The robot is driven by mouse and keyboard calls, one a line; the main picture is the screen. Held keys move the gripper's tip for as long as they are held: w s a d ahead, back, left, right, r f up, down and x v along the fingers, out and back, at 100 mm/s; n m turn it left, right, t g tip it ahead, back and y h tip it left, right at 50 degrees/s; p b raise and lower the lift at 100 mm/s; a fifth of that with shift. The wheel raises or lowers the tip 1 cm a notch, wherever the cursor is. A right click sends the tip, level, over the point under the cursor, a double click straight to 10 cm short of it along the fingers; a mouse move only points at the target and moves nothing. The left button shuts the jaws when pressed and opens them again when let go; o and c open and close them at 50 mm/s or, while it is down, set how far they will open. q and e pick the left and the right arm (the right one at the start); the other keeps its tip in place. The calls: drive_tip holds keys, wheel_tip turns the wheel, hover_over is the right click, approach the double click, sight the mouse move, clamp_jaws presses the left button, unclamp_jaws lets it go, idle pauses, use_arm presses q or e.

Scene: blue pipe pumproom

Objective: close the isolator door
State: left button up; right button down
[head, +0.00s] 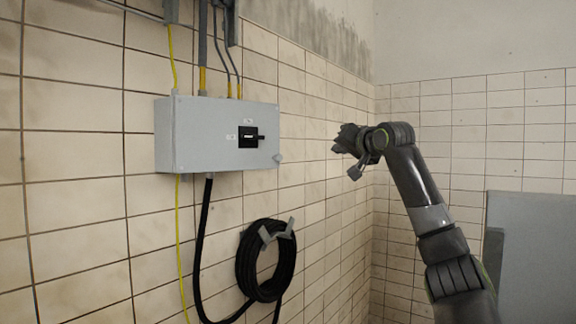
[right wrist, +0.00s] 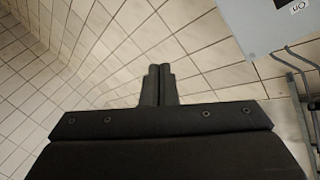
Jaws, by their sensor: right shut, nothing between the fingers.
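The isolator is a light grey box (head: 205,140) on the tiled wall, left of centre in the head view. Its door forms the front face, with a black rotary switch (head: 248,137) and small white labels. The door looks flush with the box; I see no gap at its edges. A small grey knob (head: 278,158) shows at its lower right corner. My right gripper (head: 345,146) is to the right of the box, apart from it. In the right wrist view its fingers (right wrist: 157,84) are together and empty, with part of the box (right wrist: 262,25) at the upper right.
A coiled black hose (head: 246,262) hangs on a wall bracket below the box. A black cable and a yellow-green wire run down from the box, and several conduits enter from above. A grey panel (head: 538,235) stands at the right. The space between gripper and box is clear.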

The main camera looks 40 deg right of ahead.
drive_tip(key=s+n+t, duration=0.1)
drive_tip(key=s+n, duration=0.2)
drive_tip(key=n, duration=0.6)
drive_tip(key=n+t+y+p, duration=0.1)
drive_tip(key=n+y+p, duration=0.2)
drive_tip(key=n+p, duration=1)
approach(281, 160)
drive_tip(key=w+n, duration=0.4)
drive_tip(key=n, duration=0.1)
drive_tip(key=shift+w+d, duration=0.35)
drive_tip(key=shift+w+d+f+p, duration=0.15)
drive_tip(key=shift+w+d+p, duration=0.05)
drive_tip(key=shift+w+p, duration=0.75)
drive_tip(key=shift+w, duration=0.1)
